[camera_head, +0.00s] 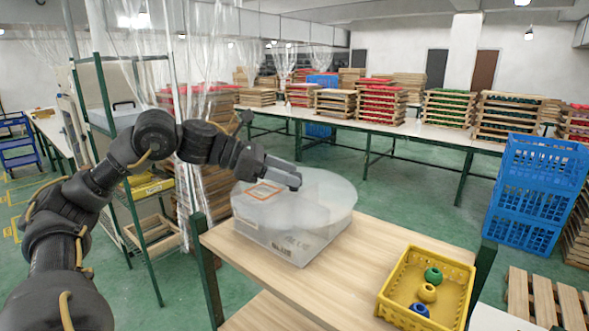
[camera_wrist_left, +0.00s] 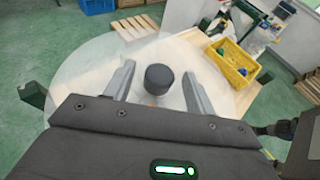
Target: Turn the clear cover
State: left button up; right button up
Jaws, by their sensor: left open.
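The clear cover (camera_head: 325,200) is a round, milky see-through disc lying flat on a clear box (camera_head: 300,246) on the wooden table. In the left wrist view the cover (camera_wrist_left: 85,85) fills the middle, with a dark round knob (camera_wrist_left: 159,78) standing on it. My left gripper (camera_head: 288,178) reaches in from the left over the cover, pointing down to the right. Its fingers are open, one on each side of the knob; I cannot tell whether they touch it. The knob is hidden by the gripper in the head view. My right gripper is not in view.
A yellow crate (camera_head: 460,270) with green, yellow and blue balls stands at the table's front right. The wooden table (camera_head: 375,240) is bare between it and the box. Blue crates (camera_head: 535,190) are stacked beyond at right. A metal rack stands at left.

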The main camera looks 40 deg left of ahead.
pick_arm(q)
jog(key=shift+x, duration=1.05)
grip_shut()
